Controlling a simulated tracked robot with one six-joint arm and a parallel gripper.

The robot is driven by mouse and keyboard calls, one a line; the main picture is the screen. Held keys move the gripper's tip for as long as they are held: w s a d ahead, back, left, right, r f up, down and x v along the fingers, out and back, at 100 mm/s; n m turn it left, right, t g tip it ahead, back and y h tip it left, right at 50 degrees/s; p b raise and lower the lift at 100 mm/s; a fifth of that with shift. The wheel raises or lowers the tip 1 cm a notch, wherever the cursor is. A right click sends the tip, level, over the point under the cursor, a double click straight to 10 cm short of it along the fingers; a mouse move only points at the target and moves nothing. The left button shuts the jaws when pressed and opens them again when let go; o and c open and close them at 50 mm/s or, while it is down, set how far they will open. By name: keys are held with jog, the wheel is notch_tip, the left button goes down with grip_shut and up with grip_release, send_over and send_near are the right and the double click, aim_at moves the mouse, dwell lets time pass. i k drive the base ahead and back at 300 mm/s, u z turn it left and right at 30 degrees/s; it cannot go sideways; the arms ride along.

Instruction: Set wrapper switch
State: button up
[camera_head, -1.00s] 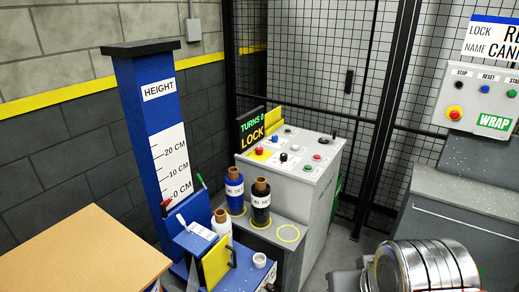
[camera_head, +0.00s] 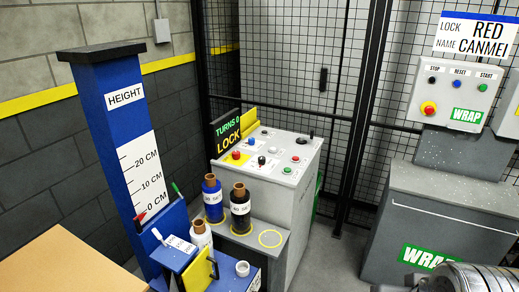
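A grey control console (camera_head: 297,200) stands in the middle. Its sloped top carries a red button on a yellow patch (camera_head: 236,155), a black knob (camera_head: 261,160), another dark knob (camera_head: 302,141) and several small buttons. I cannot tell which control is the wrapper switch or read its setting. A black display (camera_head: 228,135) at its back left reads "TURNS 0" and "LOCK". At the right, a grey panel (camera_head: 455,90) marked "WRAP" has stop, reset and start buttons and a red mushroom button (camera_head: 429,108). My gripper is not in view.
Several film rolls, one blue (camera_head: 213,203) and one black (camera_head: 240,212), stand on a grey step before the console. A blue height post (camera_head: 98,125) and tan surface (camera_head: 70,265) are left. Black mesh fencing (camera_head: 285,60) stands behind. A shiny ribbed metal part fills the lower right.

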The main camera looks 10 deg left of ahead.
aim_at(236, 154)
jog(key=z, duration=1)
jog(key=i, duration=2.45)
jog(key=u, duration=1.25)
